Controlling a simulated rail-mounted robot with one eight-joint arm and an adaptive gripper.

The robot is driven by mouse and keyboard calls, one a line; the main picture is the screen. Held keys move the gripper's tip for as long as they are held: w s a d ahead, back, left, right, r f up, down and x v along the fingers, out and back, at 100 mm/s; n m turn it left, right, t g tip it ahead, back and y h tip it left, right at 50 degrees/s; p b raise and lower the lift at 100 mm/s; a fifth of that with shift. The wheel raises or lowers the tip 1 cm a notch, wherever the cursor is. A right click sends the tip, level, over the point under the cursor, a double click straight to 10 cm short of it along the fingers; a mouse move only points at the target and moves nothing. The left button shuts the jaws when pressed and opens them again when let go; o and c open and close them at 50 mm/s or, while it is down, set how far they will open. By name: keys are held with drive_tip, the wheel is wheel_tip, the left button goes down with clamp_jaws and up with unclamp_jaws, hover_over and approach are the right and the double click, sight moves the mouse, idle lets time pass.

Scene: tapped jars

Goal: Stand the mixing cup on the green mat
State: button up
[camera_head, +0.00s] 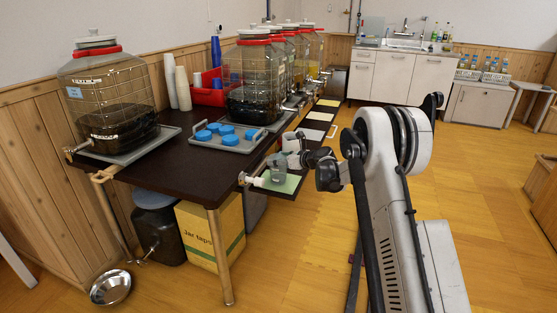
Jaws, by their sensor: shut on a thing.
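A small grey, see-through mixing cup (278,174) is upright at the mat's back left part. My gripper (281,163) reaches in from the right and is shut on the cup. The fingers are small here and partly cover the cup. I cannot tell whether the cup's base touches the mat or is a little above it.
Large tapped jars (105,95) stand along the dark table (180,175).

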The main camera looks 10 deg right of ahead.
drive_tip(key=o, duration=1.8)
drive_tip(key=shift+c, duration=0.2)
drive_tip(key=v, duration=0.7)
drive_tip(key=shift+s+d+p, duration=0.25)
drive_tip(key=shift+s+p, duration=0.05)
drive_tip(key=shift+s, duration=0.05)
idle(0.4)
drive_tip(key=shift+r, duration=0.15)
drive_tip(key=v, duration=1.2)
